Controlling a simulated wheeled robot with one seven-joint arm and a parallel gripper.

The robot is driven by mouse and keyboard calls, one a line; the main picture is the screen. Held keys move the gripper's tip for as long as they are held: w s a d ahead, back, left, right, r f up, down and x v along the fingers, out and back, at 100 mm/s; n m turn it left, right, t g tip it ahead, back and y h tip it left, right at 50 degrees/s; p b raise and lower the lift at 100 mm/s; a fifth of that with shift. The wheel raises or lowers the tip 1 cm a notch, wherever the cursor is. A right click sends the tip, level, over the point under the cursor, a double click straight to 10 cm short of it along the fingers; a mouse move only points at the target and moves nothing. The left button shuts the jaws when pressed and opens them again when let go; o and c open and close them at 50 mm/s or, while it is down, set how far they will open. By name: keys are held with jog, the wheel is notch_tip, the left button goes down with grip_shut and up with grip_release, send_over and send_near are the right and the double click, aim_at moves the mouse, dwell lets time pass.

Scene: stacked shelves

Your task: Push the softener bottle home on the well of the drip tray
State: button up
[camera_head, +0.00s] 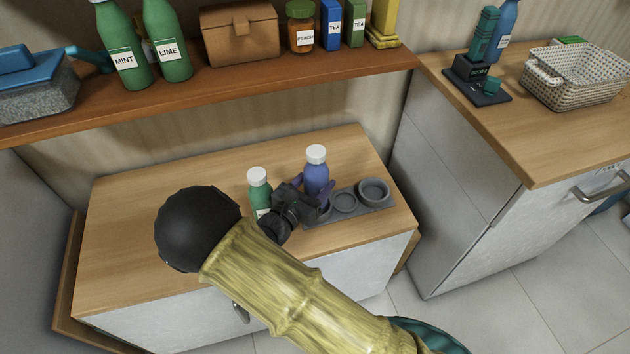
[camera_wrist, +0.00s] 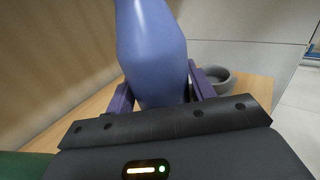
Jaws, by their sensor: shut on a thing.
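A blue-purple bottle (camera_head: 316,165) with a white cap, which I take to be the softener bottle, stands upright or nearly so at the left end of the grey drip tray (camera_head: 359,210). My gripper (camera_head: 314,186) is shut on it, with one purple finger on each side. In the wrist view the bottle (camera_wrist: 152,50) rises between the fingers. The bottle's base and most of the left well are hidden behind my gripper, so I cannot tell how deep the bottle sits.
A green bottle (camera_head: 258,186) with a white cap stands close to the left of my gripper. A shelf (camera_head: 225,80) with bottles, a box and jars runs above the back. The wooden top (camera_head: 135,220) is clear at left. A taller counter (camera_head: 545,150) stands at right.

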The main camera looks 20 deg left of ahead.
aim_at(315, 193)
jog(key=shift+f+b, duration=0.95)
jog(key=shift+f, duration=1.1)
jog(key=o, duration=1.4)
jog(key=shift+c, duration=0.2)
jog(key=p+v, duration=0.1)
jog(key=v, duration=1.6)
jog(key=shift+s+a+r+p, duration=0.1)
jog(key=shift+p, duration=0.25)
jog(key=shift+s, duration=0.15)
